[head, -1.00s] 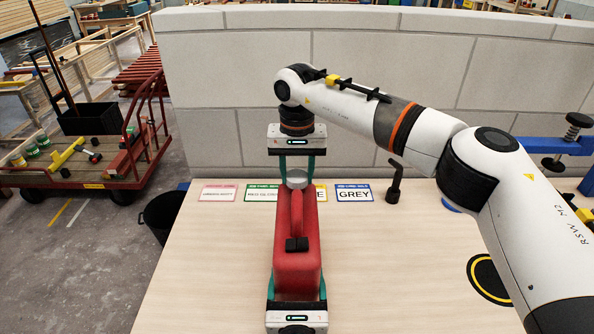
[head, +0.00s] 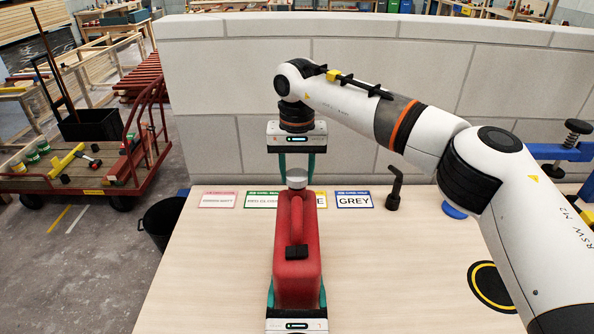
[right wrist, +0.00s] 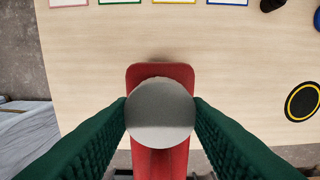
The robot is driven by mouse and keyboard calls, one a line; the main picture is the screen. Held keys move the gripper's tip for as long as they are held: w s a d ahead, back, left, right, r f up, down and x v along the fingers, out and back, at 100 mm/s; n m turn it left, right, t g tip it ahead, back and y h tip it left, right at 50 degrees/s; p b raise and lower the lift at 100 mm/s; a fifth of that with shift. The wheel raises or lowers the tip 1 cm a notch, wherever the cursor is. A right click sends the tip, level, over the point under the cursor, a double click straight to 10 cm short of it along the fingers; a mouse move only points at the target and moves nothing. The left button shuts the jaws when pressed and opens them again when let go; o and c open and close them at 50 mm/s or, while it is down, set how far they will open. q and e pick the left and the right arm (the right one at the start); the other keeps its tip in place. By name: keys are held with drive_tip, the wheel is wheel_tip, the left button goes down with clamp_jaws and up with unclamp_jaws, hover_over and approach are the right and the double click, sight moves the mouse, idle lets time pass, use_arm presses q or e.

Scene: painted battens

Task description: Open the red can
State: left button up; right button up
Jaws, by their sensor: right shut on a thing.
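The red can (head: 297,262) stands upright on the table, with its handle on top; it also shows in the right wrist view (right wrist: 160,158). My right gripper (head: 296,172) points down above the can's far end. It is shut on the round grey cap (head: 296,178), which shows between both fingers in the right wrist view (right wrist: 160,112). The cap is at the can's top; I cannot tell whether a gap parts them. My left gripper (head: 297,296) is at the can's near end, one finger on each side, shut on its body. The can's neck is hidden under the cap.
A black-and-yellow round mark (head: 492,287) is at right. The table's left side is clear.

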sight(297, 175)
use_arm(q)
drive_tip(key=shift+f, duration=0.15)
use_arm(e)
drive_tip(key=shift+r, duration=2)
use_arm(q)
drive_tip(key=o, duration=1.8)
drive_tip(key=shift+o, duration=0.2)
drive_tip(key=shift+s, duration=0.15)
use_arm(e)
drive_tip(key=shift+f, duration=0.1)
